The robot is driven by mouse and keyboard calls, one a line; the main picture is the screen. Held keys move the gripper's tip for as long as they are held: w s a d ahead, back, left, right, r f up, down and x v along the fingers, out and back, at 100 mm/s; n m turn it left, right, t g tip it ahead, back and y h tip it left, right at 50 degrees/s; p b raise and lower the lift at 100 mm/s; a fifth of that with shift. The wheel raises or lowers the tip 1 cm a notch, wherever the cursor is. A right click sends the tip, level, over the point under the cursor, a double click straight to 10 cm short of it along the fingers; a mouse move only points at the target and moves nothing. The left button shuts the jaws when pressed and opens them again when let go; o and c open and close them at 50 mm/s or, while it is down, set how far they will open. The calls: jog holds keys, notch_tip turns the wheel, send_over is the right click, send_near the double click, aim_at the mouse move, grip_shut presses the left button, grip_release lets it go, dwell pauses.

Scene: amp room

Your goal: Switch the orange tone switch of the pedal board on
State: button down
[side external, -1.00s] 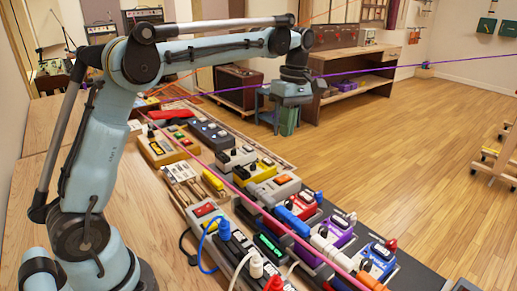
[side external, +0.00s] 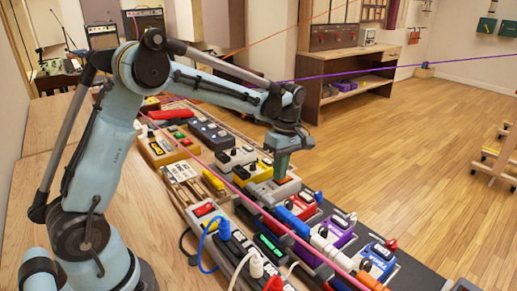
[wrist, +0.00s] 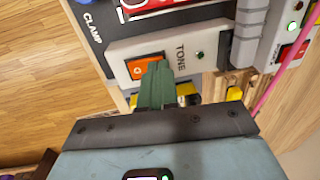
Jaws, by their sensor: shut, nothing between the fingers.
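In the wrist view the orange tone switch (wrist: 143,66) is a rocker in a dark frame on a pale pedal (wrist: 118,49) marked TONE. A small dark green indicator (wrist: 200,54) sits near the lettering. My gripper (wrist: 156,68) is shut and empty, its green fingers overlapping the right part of the switch in this view. In the side view my gripper (side external: 279,177) points down over the pale pedal (side external: 265,191) and hides most of its switch. I cannot tell whether the fingertips touch it or which side of the rocker is down.
Purple, orange and pink (side external: 330,258) cords cross the side view, the pink one over the board. Open floor (side external: 430,170) lies to the right.

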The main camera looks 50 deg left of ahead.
jog(key=shift+s+f, duration=0.1)
jog(key=shift+f, duration=0.1)
dwell(0.3)
dwell(0.3)
jog(key=shift+w+r, duration=0.25)
jog(key=shift+w, duration=0.55)
notch_tip(320, 180, up, 14)
jog(key=s, duration=0.1)
jog(key=shift+s, duration=0.35)
